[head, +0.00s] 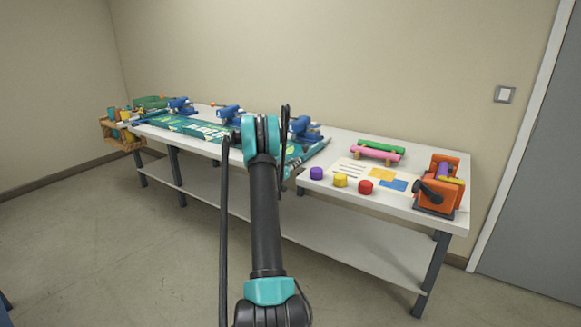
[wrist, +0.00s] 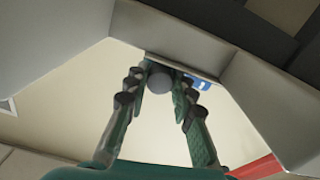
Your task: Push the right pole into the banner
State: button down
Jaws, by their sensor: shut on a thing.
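The teal banner (head: 200,128) with pale lettering lies on the long white table. My arm covers its middle, and its right end (head: 305,153) shows beside the arm. My gripper (wrist: 161,80) is in the wrist view, its two green fingers closed in on a grey round end (wrist: 159,82). This looks like the end of the right pole, held at the fingertips. The rest of the pole is hidden. In the head view my gripper is hidden behind the arm, so I cannot tell how far the pole is in the banner.
Blue clamps (head: 228,114) stand along the banner's back edge. To the right are pink and green rolls (head: 378,152), purple, yellow and red pots (head: 340,180), and an orange cranked device (head: 440,187). A wooden crate (head: 120,133) hangs at the left. The floor in front is clear.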

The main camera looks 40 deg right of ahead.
jog(key=shift+w+d, duration=0.1)
jog(key=c, duration=1.3)
grip_release()
jog(key=v, duration=1.2)
